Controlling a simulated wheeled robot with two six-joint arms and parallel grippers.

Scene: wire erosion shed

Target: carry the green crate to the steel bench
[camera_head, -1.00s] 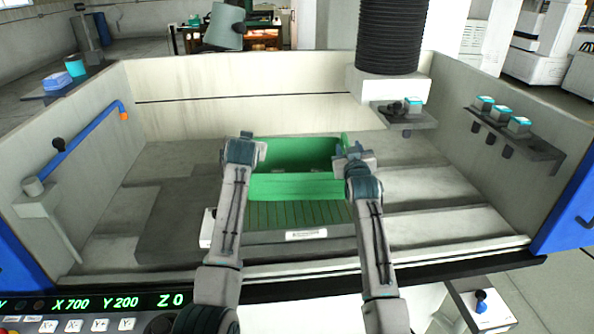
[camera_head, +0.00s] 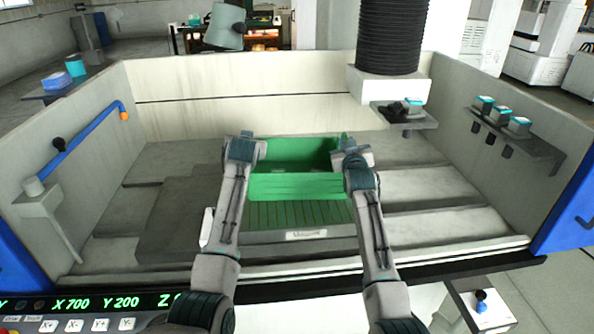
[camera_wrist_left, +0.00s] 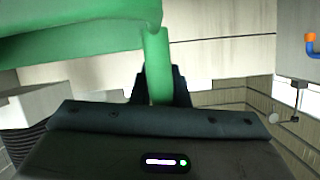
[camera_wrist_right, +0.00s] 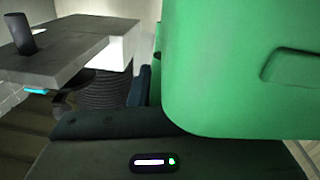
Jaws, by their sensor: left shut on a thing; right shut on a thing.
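The green crate (camera_head: 295,187) is between my two grippers inside the pale-walled machine tank, open side up and looking about level. My left gripper (camera_head: 250,148) is at its left end. In the left wrist view the fingers (camera_wrist_left: 160,88) are shut on a green upright part of the crate (camera_wrist_left: 156,55). My right gripper (camera_head: 352,155) is at its right end, shut on it. In the right wrist view the crate's green wall (camera_wrist_right: 230,70) hides most of the fingers. I cannot make out a steel bench for certain.
A green slatted area (camera_head: 300,214) lies below the crate's front, on a grey slab (camera_head: 180,215). Tank walls (camera_head: 250,95) surround the work area. A black bellows column (camera_head: 391,35) hangs at the back right. Small shelves (camera_head: 515,140) stick out from the right wall.

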